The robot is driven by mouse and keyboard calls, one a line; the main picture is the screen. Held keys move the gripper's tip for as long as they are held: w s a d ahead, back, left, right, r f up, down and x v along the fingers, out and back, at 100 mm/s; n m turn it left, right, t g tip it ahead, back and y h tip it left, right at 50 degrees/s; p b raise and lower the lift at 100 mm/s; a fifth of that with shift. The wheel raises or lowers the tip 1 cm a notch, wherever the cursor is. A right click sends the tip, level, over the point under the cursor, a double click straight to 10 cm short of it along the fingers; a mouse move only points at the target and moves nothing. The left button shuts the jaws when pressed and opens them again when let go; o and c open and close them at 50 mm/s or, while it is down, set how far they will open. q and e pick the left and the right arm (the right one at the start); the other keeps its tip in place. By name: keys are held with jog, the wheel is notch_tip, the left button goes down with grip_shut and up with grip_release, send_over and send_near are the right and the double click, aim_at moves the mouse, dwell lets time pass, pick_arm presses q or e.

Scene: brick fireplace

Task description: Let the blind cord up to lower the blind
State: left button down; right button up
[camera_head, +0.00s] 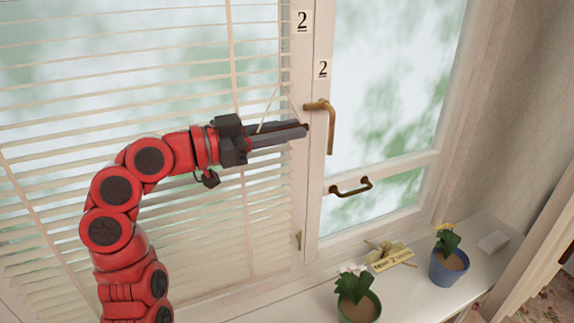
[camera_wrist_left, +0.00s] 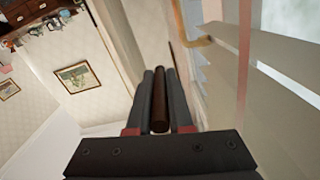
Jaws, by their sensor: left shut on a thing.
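The white slatted blind (camera_head: 130,75) hangs over the left window pane in the head view, its slats spread well down the pane. My left gripper (camera_head: 303,128) is in front of the window frame, just left of the brass handle. In the left wrist view its fingers (camera_wrist_left: 161,76) are closed around a dark brown rod-like piece (camera_wrist_left: 160,106), which looks like the cord's pull. The pale cord (camera_head: 269,107) shows as thin slanting lines above the gripper; its lower course is partly hidden by the fingers. My right gripper is not in view.
The brass window handle (camera_head: 331,128) is close by the fingertips, with a second brass handle (camera_head: 352,187) below it. The sill (camera_head: 410,295) carries a green pot (camera_head: 358,310), a blue pot (camera_head: 449,268) and a small sign (camera_head: 392,259). A small hook (camera_head: 298,240) is on the frame.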

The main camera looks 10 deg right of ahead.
pick_arm(q)
jog(key=shift+r, duration=1.5)
jog(key=c, duration=0.8)
grip_release()
jog(key=shift+c, duration=0.2)
jog(key=shift+a, duration=0.15)
jog(key=s+a+b, duration=0.2)
jog(key=a, duration=0.9)
jog(key=shift+s+a, duration=0.15)
jog(key=shift+a, duration=0.15)
jog(key=shift+f, duration=0.1)
